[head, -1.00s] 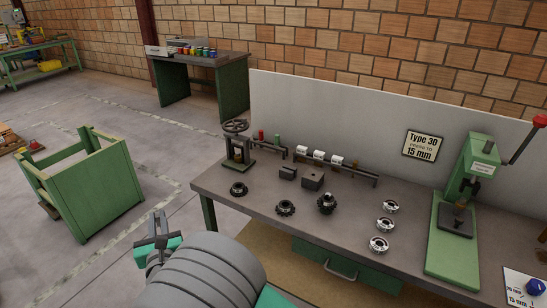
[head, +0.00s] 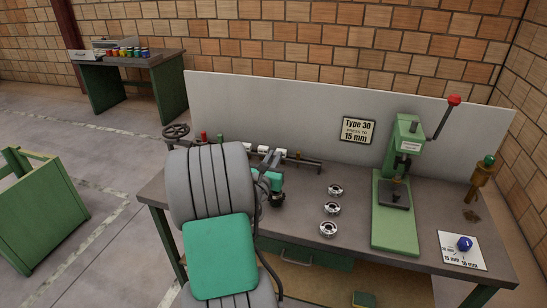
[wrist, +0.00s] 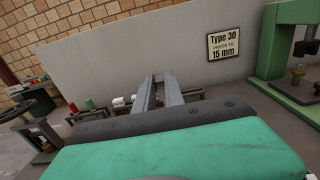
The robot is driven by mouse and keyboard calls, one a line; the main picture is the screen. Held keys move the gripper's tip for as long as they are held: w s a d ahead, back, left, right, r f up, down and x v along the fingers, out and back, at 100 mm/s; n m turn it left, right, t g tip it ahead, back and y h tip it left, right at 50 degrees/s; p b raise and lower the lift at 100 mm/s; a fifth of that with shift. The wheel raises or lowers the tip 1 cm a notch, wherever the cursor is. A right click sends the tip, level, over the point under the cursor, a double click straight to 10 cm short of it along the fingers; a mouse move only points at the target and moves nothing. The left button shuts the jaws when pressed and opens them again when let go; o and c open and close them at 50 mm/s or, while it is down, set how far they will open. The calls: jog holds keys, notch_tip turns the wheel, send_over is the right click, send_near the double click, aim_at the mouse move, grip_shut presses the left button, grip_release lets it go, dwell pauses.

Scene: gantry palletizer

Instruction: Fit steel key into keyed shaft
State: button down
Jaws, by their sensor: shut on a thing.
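My gripper (head: 270,158) is above the back middle of the bench, near the rail with white cylinders. In the wrist view its two fingers (wrist: 159,80) point towards the grey back panel, a narrow gap between them. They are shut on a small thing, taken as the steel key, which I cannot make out. I cannot clearly pick out the keyed shaft.
A green press (head: 398,190) with a red-knobbed lever stands at the right. Three bearing rings (head: 332,208) lie in front of the sign (head: 358,130). A handwheel device (wrist: 35,122) is at the left. A blue knob (head: 465,243) sits on a white card.

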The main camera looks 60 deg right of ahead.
jog(key=shift+a, duration=0.15)
notch_tip(320, 180, down, 6)
jog(key=b, duration=0.4)
dwell(0.3)
jog(key=shift+r+p, duration=0.1)
jog(key=shift+p, duration=0.7)
dwell(1.1)
jog(key=shift+f+b, duration=2.1)
jog(key=shift+f, duration=0.65)
jog(key=c, duration=1.3)
grip_release()
jog(key=shift+c, duration=0.2)
